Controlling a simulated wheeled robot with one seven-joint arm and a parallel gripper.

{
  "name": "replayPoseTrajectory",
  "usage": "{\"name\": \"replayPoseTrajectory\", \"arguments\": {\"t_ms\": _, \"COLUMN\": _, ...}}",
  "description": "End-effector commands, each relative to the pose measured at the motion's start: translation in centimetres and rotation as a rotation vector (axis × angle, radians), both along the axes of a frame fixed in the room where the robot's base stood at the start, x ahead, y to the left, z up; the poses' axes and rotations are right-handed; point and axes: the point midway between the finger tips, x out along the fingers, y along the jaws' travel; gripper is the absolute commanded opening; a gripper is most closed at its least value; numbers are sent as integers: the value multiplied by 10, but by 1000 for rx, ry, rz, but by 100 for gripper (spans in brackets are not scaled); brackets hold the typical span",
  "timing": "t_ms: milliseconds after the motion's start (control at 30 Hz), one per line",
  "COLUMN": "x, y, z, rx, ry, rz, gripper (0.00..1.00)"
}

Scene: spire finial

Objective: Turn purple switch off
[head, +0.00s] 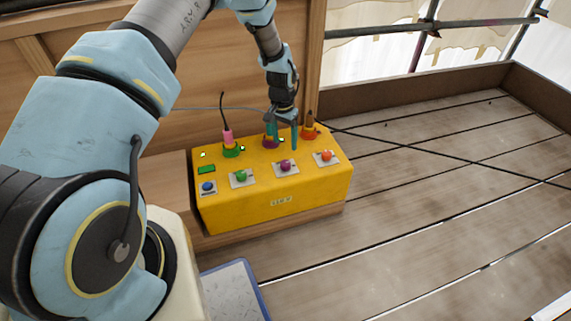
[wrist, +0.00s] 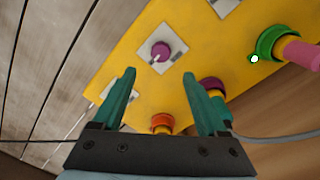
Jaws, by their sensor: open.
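The purple switch (head: 286,166) is a round purple knob on a pale square plate on the sloping face of the yellow box (head: 270,204). In the wrist view the purple switch (wrist: 161,49) shows a small pale lever leaning toward the lower left. My gripper (head: 282,137) is open with teal fingers, above the back part of the box, behind the purple switch. In the wrist view the switch appears just beyond and between the fingertips (wrist: 159,73), apart from them. A purple socket (wrist: 211,83) is partly hidden behind the right finger.
Blue (head: 208,187), green (head: 241,176) and orange (head: 326,155) switches flank the purple one. Cables run behind. Wooden decking (head: 430,190) is clear at right.

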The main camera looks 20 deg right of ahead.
Motion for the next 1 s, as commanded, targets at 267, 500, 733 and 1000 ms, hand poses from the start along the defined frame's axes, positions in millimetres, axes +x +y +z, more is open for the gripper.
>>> {"name": "replayPoseTrajectory", "arguments": {"t_ms": 267, "x": -3, "y": 0, "z": -52, "rx": 3, "ry": 2, "rz": 2, "gripper": 75}}
{"name": "replayPoseTrajectory", "arguments": {"t_ms": 500, "x": -4, "y": -1, "z": -85, "rx": 1, "ry": 1, "rz": 2, "gripper": 75}}
{"name": "replayPoseTrajectory", "arguments": {"t_ms": 733, "x": -4, "y": -1, "z": -95, "rx": 0, "ry": 0, "rz": 2, "gripper": 75}}
{"name": "replayPoseTrajectory", "arguments": {"t_ms": 1000, "x": -4, "y": -1, "z": -95, "rx": 0, "ry": 0, "rz": 2, "gripper": 70}}
